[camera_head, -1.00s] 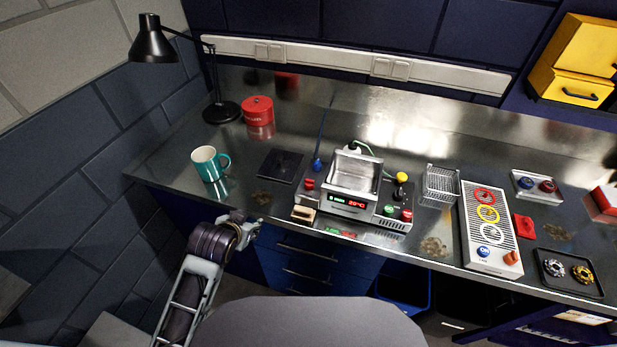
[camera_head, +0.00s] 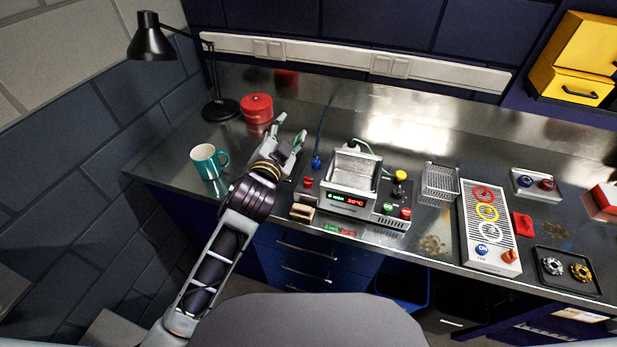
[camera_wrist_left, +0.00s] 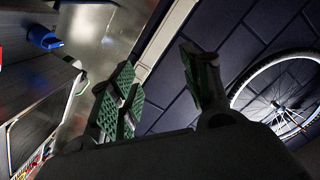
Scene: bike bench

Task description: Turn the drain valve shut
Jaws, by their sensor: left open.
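The steel tank unit (camera_head: 349,200) with a lit red display stands at the middle of the bench. A blue fitting (camera_head: 316,163) with a hose and a red part (camera_head: 308,182) sit at its left side. A yellow-topped black knob (camera_head: 400,177) is at its right side. I cannot tell which is the drain valve's handle. My left gripper (camera_head: 290,130) is open and empty, above the bench to the left of the tank. In the left wrist view its green-padded fingers (camera_wrist_left: 157,70) are spread, and the blue fitting (camera_wrist_left: 43,37) shows at the upper left. My right gripper is not seen.
A teal mug (camera_head: 204,162) stands left of my left arm. A red tin (camera_head: 257,107) and a black lamp (camera_head: 221,110) are behind it. A wire basket (camera_head: 440,183) and a control panel (camera_head: 487,228) are right of the tank. The back of the bench is mostly clear.

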